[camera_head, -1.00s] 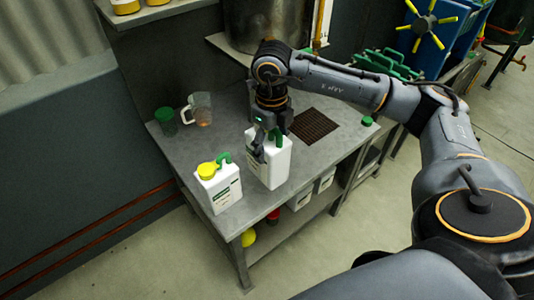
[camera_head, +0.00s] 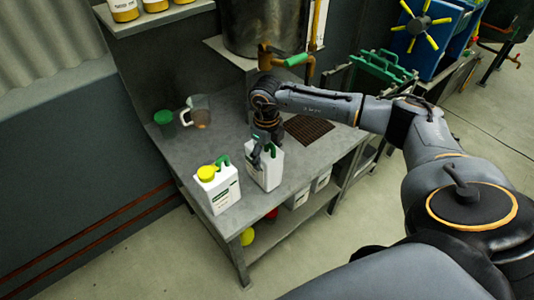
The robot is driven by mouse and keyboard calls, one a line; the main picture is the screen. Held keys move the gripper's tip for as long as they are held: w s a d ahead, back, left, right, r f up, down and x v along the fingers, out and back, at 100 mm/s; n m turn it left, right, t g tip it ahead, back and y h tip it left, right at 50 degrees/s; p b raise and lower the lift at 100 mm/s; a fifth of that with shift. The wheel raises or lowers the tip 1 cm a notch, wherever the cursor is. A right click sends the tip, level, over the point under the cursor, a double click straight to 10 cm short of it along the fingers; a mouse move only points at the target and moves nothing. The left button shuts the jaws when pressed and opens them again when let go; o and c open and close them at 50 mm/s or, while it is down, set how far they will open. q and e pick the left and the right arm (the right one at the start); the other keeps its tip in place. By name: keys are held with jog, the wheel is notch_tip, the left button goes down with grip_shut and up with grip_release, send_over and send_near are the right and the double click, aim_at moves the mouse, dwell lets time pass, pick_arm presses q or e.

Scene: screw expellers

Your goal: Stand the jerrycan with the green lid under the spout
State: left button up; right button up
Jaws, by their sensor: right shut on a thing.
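My right gripper (camera_head: 266,150) points down and is shut on a white jerrycan (camera_head: 265,174) with a green handle. This jerrycan is upright; its lid is hidden behind my gripper, and I cannot tell whether its base touches the table. A second white jerrycan (camera_head: 217,192) with a yellow lid stands just left of it, near the table's front edge. The brass spout (camera_head: 265,57) with a green lever sticks out below the metal tank, behind my forearm. A dark grate (camera_head: 308,129) is set in the table right of the held jerrycan. My left gripper is out of view.
A clear jug (camera_head: 200,110) and a dark green cup (camera_head: 165,122) stand at the table's back left. The grey table (camera_head: 222,139) is clear between them and the jerrycans. My right arm crosses above the table's right side. A shelf with jars (camera_head: 157,17) hangs at upper left.

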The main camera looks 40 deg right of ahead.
jog(key=shift+f, duration=0.15)
jog(key=o, duration=1.3)
jog(key=shift+c, duration=0.2)
jog(key=o, duration=0.3)
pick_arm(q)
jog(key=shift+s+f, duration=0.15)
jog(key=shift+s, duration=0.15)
pick_arm(e)
jog(key=shift+r, duration=0.65)
pick_arm(q)
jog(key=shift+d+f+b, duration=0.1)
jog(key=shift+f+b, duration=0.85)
jog(key=shift+b, duration=0.1)
pick_arm(e)
notch_tip(320, 180, up, 11)
jog(key=shift+r, duration=0.1)
